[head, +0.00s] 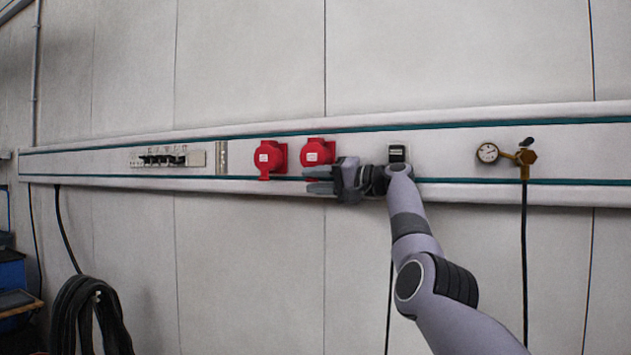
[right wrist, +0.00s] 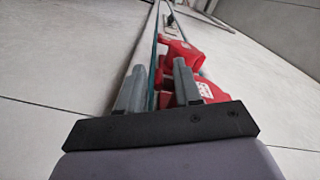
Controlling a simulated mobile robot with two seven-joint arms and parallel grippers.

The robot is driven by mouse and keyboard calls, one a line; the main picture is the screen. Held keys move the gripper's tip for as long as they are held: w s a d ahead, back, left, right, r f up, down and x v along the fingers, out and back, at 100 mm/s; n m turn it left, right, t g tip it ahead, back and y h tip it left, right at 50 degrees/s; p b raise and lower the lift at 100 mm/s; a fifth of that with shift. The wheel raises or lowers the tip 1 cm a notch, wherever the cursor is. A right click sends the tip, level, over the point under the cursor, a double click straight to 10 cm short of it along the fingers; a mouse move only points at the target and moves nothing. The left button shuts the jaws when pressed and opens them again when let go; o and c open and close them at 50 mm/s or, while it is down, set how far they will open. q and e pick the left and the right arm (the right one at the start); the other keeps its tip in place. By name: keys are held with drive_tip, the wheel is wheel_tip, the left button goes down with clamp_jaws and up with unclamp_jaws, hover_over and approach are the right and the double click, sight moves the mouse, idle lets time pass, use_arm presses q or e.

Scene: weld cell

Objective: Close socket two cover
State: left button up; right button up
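Two red sockets sit side by side on the white wall rail, a left one (head: 270,157) and a right one (head: 318,152). Each shows a red front with a small white label; no number is readable, and I cannot tell how far either cover stands open. My right gripper (head: 312,180) is at the lower edge of the right socket, its fingers pointing left. In the right wrist view its two fingers (right wrist: 158,85) stand apart. The nearer red socket (right wrist: 208,90) shows beside and partly behind the right finger; I cannot tell whether they touch. My left gripper is out of view.
The rail (head: 460,145) also carries a row of breakers (head: 165,157), a small dark-faced box (head: 397,152) and a gauge (head: 487,153) with a brass valve (head: 525,158). Black hose coils (head: 85,310) hang at lower left. The wall below the sockets is bare.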

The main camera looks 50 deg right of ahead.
drive_tip(key=b+v, duration=0.3)
drive_tip(key=v, duration=0.4)
drive_tip(key=shift+b, duration=0.35)
